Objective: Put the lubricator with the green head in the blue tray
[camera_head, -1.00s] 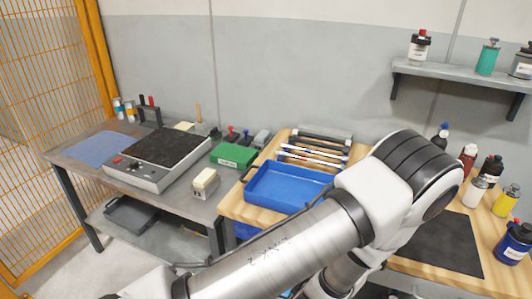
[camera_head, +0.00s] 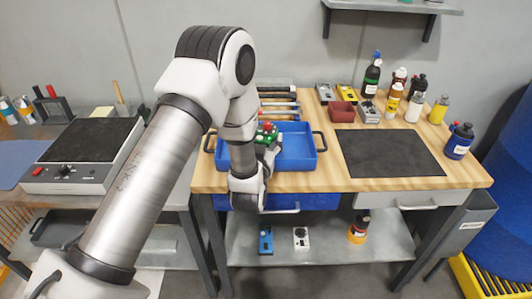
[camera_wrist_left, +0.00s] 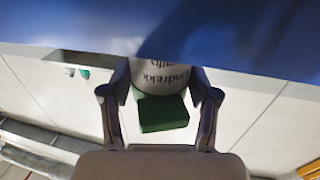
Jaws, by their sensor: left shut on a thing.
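The lubricator with the green head (camera_head: 266,133) shows beside my left wrist in the head view, over or in the blue tray (camera_head: 298,150). In the left wrist view its green head (camera_wrist_left: 162,113) and white lettered body (camera_wrist_left: 163,77) sit between the fingers of my left gripper (camera_wrist_left: 160,95), which is shut on it. The blue surface of the tray (camera_wrist_left: 90,28) fills the top of that view, and the lubricator's lower end is hidden. In the head view my arm covers the tray's left part and most of the gripper. My right gripper is not in view.
Right of the tray lies a dark mat (camera_head: 388,153). Several bottles (camera_head: 413,106) and a small red bin (camera_head: 342,112) stand behind it. White-handled tools (camera_head: 278,104) lie behind the tray. A hotplate (camera_head: 85,150) is on the left table. The tray's right half looks empty.

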